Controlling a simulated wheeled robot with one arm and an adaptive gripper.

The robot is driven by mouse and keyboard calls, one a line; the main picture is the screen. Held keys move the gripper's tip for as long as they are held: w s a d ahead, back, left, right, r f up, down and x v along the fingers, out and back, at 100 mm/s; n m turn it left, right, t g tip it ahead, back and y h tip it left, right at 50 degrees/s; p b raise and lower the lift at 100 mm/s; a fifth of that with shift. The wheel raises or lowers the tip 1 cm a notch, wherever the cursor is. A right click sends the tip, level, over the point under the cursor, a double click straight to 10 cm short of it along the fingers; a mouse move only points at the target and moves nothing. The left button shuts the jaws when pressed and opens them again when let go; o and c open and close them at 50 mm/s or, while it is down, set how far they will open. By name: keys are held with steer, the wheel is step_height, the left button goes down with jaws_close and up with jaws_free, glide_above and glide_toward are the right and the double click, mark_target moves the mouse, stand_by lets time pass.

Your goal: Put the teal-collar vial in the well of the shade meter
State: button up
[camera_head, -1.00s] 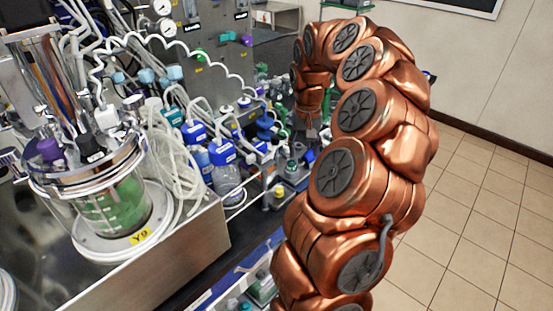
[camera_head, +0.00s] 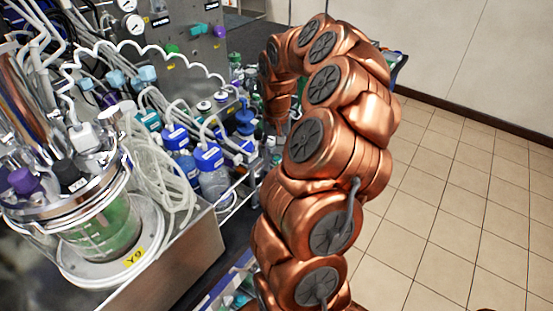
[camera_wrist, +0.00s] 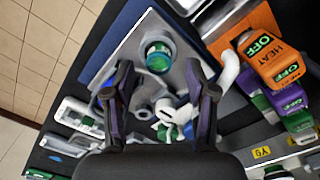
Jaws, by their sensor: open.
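My gripper (camera_wrist: 160,72) is open in the wrist view, with a dark finger on each side and nothing held between them. A round item with a teal-green top (camera_wrist: 158,58) stands on a grey surface just beyond the fingertips, between their lines. It may be the teal-collar vial, but I cannot confirm this. Grey round shapes and a white part with teal (camera_wrist: 172,112) lie nearer, between the fingers. I cannot clearly identify the shade meter or its well. In the head view my arm hides the gripper and this area.
Orange (camera_wrist: 268,58) and purple (camera_wrist: 278,100) labelled blocks stand to the right in the wrist view. A white curved tube (camera_wrist: 228,70) is close to the right finger. In the head view, blue-capped bottles (camera_head: 210,168) and a glass vessel (camera_head: 105,225) crowd the bench; tiled floor (camera_head: 455,210) is clear.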

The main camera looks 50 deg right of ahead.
step_height(320, 180, down, 2)
steer(key=shift+f, duration=0.2)
jaws_close()
stand_by(0.4)
steer(key=shift+r, duration=0.1)
